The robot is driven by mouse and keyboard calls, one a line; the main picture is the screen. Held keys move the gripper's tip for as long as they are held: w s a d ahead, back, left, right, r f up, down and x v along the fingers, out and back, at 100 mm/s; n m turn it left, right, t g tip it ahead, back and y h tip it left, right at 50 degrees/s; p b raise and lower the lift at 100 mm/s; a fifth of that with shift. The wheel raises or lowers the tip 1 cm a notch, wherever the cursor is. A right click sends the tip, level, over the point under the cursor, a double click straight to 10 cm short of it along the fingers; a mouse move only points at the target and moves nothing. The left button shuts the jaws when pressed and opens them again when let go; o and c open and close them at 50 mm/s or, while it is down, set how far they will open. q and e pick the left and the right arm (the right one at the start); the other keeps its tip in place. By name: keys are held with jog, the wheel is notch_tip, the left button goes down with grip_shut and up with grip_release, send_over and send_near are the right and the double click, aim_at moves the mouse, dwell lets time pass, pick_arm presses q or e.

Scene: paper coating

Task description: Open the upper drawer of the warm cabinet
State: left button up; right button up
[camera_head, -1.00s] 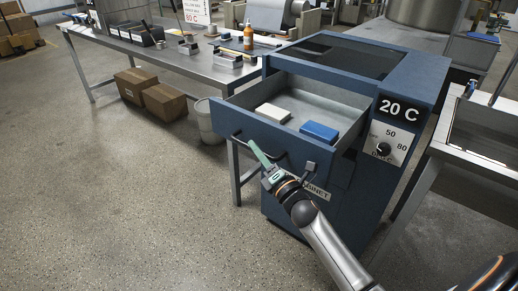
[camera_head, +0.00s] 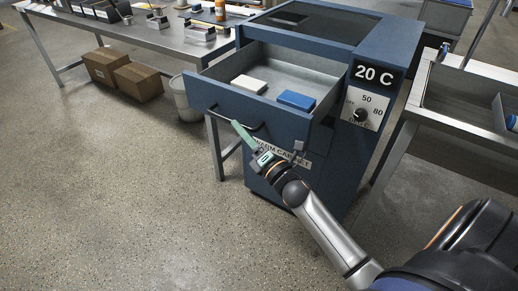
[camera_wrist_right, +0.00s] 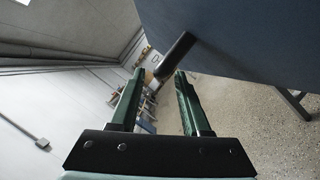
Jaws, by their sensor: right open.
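The blue warm cabinet (camera_head: 345,165) stands in the middle right of the head view. Its upper drawer (camera_head: 200,90) is pulled well out, with a white block (camera_head: 250,84) and a blue block (camera_head: 296,100) inside. A dark bar handle (camera_head: 220,113) is on the drawer front. My right gripper (camera_head: 235,124) is at the handle with green fingers. In the right wrist view the fingers (camera_wrist_right: 158,74) are apart, and the dark handle (camera_wrist_right: 174,58) shows between and just beyond the tips. Contact cannot be told. My left gripper is not in view.
A steel table (camera_head: 172,42) with small items stands at the upper left, with cardboard boxes (camera_head: 138,82) and a white bin (camera_head: 187,100) below. A steel sink bench (camera_head: 415,125) stands right of the cabinet. The floor at front left is clear.

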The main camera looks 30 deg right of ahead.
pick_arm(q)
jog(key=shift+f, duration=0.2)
pick_arm(e)
jog(key=v, duration=0.8)
jog(key=shift+s, duration=0.4)
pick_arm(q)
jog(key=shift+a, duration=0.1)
pick_arm(e)
jog(key=shift+f, duration=0.1)
jog(key=s+a+f+m+g+y, duration=0.1)
jog(key=s+a+f+m+g, duration=0.5)
jog(key=s+a+f+m, duration=0.4)
jog(key=s+a+f+m+g+y, duration=0.1)
jog(key=s+a+f+m+g, duration=0.55)
jog(key=f+m, duration=0.5)
pick_arm(q)
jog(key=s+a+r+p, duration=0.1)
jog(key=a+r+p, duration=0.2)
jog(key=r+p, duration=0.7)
jog(key=p, duration=0.3)
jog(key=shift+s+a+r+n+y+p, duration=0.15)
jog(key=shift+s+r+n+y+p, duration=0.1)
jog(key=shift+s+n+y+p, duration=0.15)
pick_arm(e)
jog(key=d+r+m+t+h, duration=0.1)
jog(key=d+r, duration=0.2)
jog(key=r, duration=0.8)
jog(key=shift+s+d, duration=0.2)
jog(key=shift+s, duration=0.05)
